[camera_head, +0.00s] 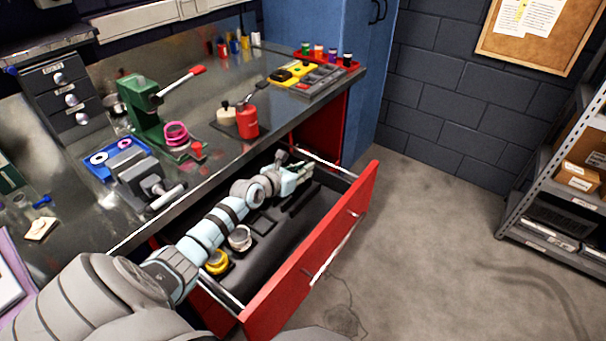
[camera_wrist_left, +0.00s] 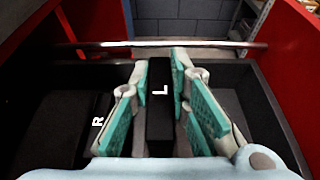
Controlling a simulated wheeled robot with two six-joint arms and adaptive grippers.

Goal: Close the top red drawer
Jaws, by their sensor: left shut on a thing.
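The top red drawer (camera_head: 318,255) is pulled far out from under the bench, its red front standing away from the cabinet. Its dark inside also shows in the left wrist view (camera_wrist_left: 240,88). My left arm reaches into the drawer. My left gripper (camera_head: 300,172) is near the drawer's far side, and in the left wrist view its teal-padded fingers (camera_wrist_left: 160,72) are shut on a black block marked L (camera_wrist_left: 159,115). A black piece marked R (camera_wrist_left: 97,122) lies to its left. My right gripper is not in view.
A yellow-ringed item (camera_head: 217,263) and a pale round item (camera_head: 240,238) lie in the drawer. The benchtop (camera_head: 215,75) holds a green press (camera_head: 143,110), a vise (camera_head: 147,185) and a red bottle (camera_head: 247,121). The floor (camera_head: 425,230) before the drawer is mostly clear. Metal shelves (camera_head: 550,190) stand at right.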

